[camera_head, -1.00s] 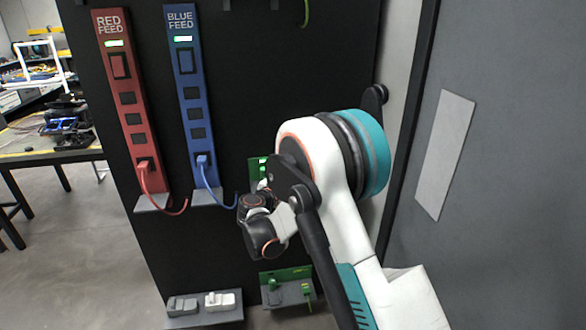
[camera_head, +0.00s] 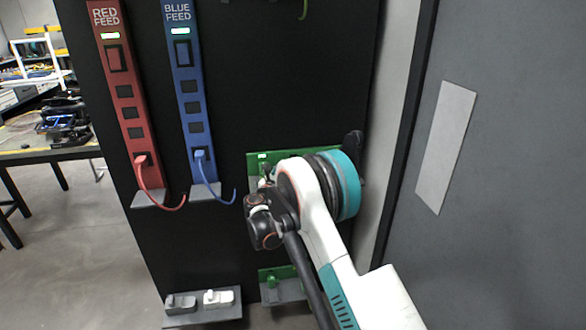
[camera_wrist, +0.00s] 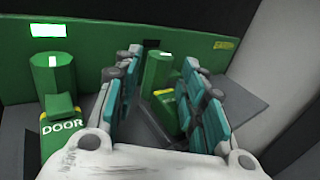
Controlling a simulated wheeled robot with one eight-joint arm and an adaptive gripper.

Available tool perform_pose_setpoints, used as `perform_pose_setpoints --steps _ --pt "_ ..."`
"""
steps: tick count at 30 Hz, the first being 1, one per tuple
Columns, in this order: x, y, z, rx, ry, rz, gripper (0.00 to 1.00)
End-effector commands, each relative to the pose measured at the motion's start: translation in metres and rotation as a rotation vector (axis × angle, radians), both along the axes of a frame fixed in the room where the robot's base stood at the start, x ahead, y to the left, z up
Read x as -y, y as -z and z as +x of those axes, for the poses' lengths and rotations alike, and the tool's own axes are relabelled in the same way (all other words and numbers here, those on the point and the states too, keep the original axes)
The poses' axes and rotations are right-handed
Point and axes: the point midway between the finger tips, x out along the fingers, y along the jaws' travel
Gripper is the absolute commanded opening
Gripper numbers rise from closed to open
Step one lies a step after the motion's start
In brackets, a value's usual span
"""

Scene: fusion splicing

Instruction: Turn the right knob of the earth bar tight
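The green earth bar (camera_head: 320,154) is on the black panel, partly hidden by my arm in the head view; its face also shows in the wrist view (camera_wrist: 110,40). The right knob (camera_wrist: 158,69), a green cylinder, stands between my fingertips in the wrist view. The left knob (camera_wrist: 54,75) stands to the left, with a green DOOR tag (camera_wrist: 62,125) in front of it. My gripper (camera_wrist: 155,85) is open, one teal-padded finger on each side of the right knob. I cannot tell whether either finger touches it. My arm hides the gripper in the head view.
A grey shelf (camera_wrist: 235,105) lies under the bar. The red feed strip (camera_head: 124,95) and blue feed strip (camera_head: 188,95) hang to the left, with cables plugged in. A grey door (camera_head: 500,230) stands at the right.

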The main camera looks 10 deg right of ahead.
Motion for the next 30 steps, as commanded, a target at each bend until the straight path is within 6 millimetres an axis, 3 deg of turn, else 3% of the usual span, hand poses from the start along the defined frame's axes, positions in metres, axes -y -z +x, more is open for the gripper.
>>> perform_pose_setpoints --steps 9,21,25,30 --pt "0.024 0.001 0.035 0.001 0.001 0.001 0.38" --pt "0.027 0.000 0.041 0.001 0.000 0.001 0.38" --pt "0.027 0.000 0.041 0.001 0.000 0.001 0.08" --pt "0.027 0.000 0.041 0.001 0.004 0.001 0.05"
